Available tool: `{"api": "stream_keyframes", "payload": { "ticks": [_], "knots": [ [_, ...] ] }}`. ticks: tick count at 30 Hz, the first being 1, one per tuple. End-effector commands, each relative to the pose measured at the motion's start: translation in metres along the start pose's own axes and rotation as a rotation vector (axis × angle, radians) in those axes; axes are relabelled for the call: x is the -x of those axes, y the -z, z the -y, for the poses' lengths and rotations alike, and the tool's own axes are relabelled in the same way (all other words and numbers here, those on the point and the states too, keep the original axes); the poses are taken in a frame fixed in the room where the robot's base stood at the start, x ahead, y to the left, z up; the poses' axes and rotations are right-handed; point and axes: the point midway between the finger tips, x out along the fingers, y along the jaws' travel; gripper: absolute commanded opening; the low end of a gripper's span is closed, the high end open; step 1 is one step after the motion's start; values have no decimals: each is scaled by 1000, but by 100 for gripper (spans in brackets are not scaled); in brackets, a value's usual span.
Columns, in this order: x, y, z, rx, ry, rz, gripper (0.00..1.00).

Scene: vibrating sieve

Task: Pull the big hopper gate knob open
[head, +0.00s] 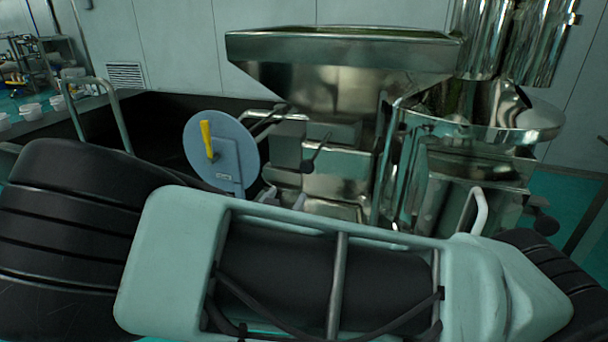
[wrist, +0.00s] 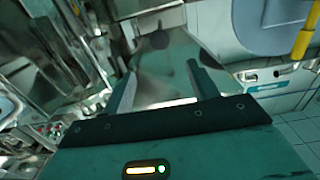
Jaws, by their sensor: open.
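The big hopper (head: 345,52) is a wide steel trough at the top of the machine in the head view. Below it, a dark knob (head: 307,166) sits on a thin rod in front of the steel housing. In the wrist view a dark round knob (wrist: 159,40) shows beyond the fingertips, roughly between them; it appears to be the same one. My gripper (wrist: 162,68) is open, its two fingers apart with nothing between them. The knob looks clear of the fingers. My arm covers the lower part of the head view and hides most of the gripper there.
A grey-blue disc (head: 230,158) with a yellow handle (head: 207,138) stands left of the knob; the yellow handle also shows in the wrist view (wrist: 304,36). A steel round sieve (head: 500,125) is at right. A dark open bin (head: 160,115) lies behind the disc.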

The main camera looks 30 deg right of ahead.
Motion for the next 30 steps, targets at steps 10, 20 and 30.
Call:
{"api": "stream_keyframes", "payload": {
  "ticks": [10,20,30],
  "knots": [
    [-69,-2,-1,2,-3,0,59],
    [-134,-2,-1,3,-2,2,59],
    [-162,-1,0,2,1,4,59]
  ]
}}
